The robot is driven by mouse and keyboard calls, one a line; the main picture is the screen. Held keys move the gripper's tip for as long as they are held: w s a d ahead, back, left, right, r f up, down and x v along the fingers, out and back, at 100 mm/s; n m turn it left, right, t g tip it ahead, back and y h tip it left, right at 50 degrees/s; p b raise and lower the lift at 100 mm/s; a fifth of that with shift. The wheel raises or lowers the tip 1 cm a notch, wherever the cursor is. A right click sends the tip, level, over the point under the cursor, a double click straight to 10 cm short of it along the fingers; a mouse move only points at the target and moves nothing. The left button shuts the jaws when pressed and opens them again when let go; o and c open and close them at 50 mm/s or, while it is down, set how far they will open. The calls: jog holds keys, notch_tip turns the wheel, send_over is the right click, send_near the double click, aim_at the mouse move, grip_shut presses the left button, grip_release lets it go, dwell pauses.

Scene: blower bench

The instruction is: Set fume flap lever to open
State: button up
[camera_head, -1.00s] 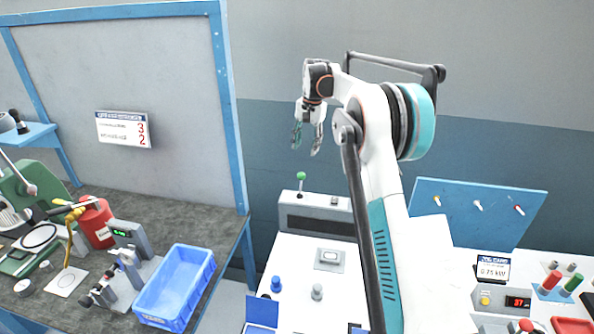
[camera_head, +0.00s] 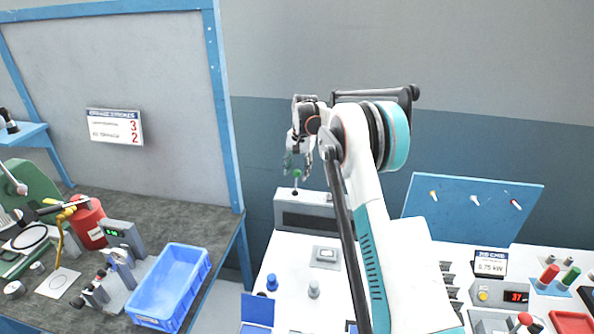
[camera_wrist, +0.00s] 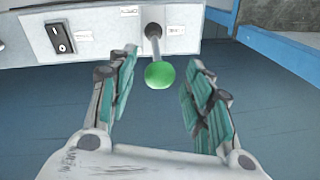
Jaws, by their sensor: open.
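The fume flap lever is a thin grey rod with a green ball knob (camera_wrist: 160,74). It stands up from the grey box (camera_head: 303,213) at the back of the white bench, and the knob also shows in the head view (camera_head: 297,173). In the wrist view the box (camera_wrist: 100,32) carries a black rocker switch (camera_wrist: 58,38) and small labels too blurred to read. My gripper (camera_wrist: 158,88) is open, with the green knob between its two fingers and a gap on each side. In the head view my gripper (camera_head: 299,163) is at the knob, partly overlapping it.
A blue bin (camera_head: 172,286) and a red canister (camera_head: 88,222) stand on the dark bench at left. The white bench holds a blue knob (camera_head: 271,282) and a grey knob (camera_head: 313,289). A blue pegboard (camera_head: 455,209) stands at right.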

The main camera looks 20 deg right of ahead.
grip_shut()
jog(key=shift+s+a, duration=0.1)
jog(key=shift+s+a+r+t+h+b, duration=0.15)
jog(key=shift+s+a+t+h+b, duration=0.5)
jog(key=shift+s+t+h+b, duration=0.4)
jog(key=s+t, duration=0.1)
jog(key=a+t+h+b, duration=0.1)
jog(key=s+a+t, duration=0.1)
jog(key=shift+s+f+t+h+b, duration=0.25)
jog(key=shift+s+t+h+b, duration=0.05)
jog(key=shift+t+h+b, duration=0.1)
jog(key=shift+s+a+f, duration=0.15)
jog(key=shift+s+f, duration=0.05)
jog(key=shift+s, duration=0.2)
